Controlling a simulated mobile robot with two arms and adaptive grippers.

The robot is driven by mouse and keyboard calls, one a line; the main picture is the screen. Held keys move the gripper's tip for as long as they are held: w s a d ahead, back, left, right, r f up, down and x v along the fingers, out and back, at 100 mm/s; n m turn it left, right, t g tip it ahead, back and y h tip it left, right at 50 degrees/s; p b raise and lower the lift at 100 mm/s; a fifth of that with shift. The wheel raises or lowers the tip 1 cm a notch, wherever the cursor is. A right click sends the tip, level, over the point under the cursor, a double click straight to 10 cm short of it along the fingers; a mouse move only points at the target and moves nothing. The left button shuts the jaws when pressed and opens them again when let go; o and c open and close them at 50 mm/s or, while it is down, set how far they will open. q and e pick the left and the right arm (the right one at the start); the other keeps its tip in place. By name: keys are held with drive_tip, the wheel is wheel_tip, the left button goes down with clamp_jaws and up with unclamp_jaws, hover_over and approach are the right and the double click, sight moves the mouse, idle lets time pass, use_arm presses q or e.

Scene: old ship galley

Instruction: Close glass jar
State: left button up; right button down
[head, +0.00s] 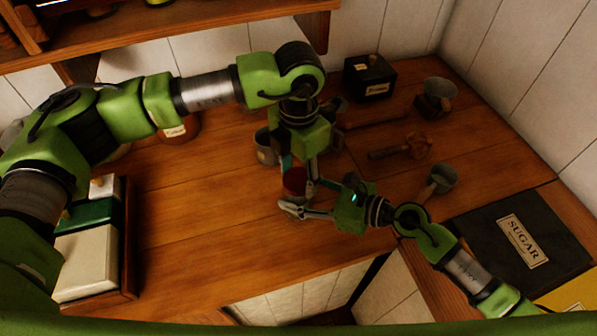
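A small round jar with a dark red top or contents (295,181) stands on the wooden counter near the middle of the head view. Its glass and any separate lid are too small and covered to make out. My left gripper (298,167) points down from above, its fingers on either side of the red part. I cannot tell whether they touch it. My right gripper (303,197) reaches in from the lower right, low beside the jar, with one finger in front of it. Its fingers look spread, but its grip on the jar is unclear.
A grey metal cup (264,147) stands just left of the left gripper. A small scoop (441,179), a wooden tool (402,148) and a dark box (369,77) lie right and behind. A dark SUGAR box (520,241) is at right.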

idle(0.3)
use_arm(q)
drive_tip(key=o, duration=1.3)
wheel_tip(320, 180, up, 12)
use_arm(e)
drive_tip(key=c, duration=1)
unclamp_jaws()
drive_tip(key=v, duration=1.2)
